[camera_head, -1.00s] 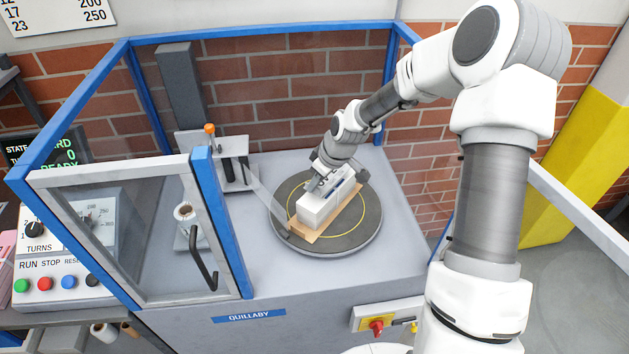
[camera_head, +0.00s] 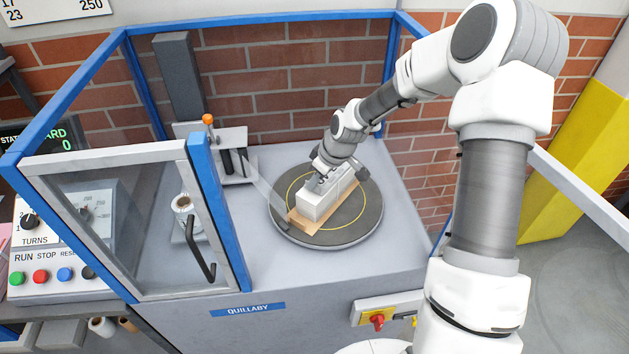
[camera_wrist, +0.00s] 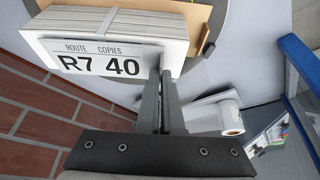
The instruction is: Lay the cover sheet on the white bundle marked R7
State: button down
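The white bundle marked R7 (camera_head: 320,202) sits on the turntable inside the blue-framed machine. In the wrist view its white face (camera_wrist: 85,62) reads "ROUTE COPIES R7 40", with layered page edges above it. My gripper (camera_wrist: 160,75) is over the bundle, its two fingers close together, their tips overlapping the right end of the marked face. I see nothing between them. In the head view my gripper (camera_head: 318,181) hides part of the bundle's top. A brown sheet or board (camera_head: 304,226) lies under the bundle. I cannot make out a separate cover sheet.
The dark round turntable (camera_head: 365,222) fills the middle of the grey deck. A white roll (camera_head: 184,210) and a post with an orange knob (camera_head: 208,119) stand left. A clear blue-edged door (camera_head: 205,190) is at the front left. The deck's front right is clear.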

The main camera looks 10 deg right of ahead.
jog(key=shift+f, duration=0.35)
jog(key=c, duration=1)
grip_release()
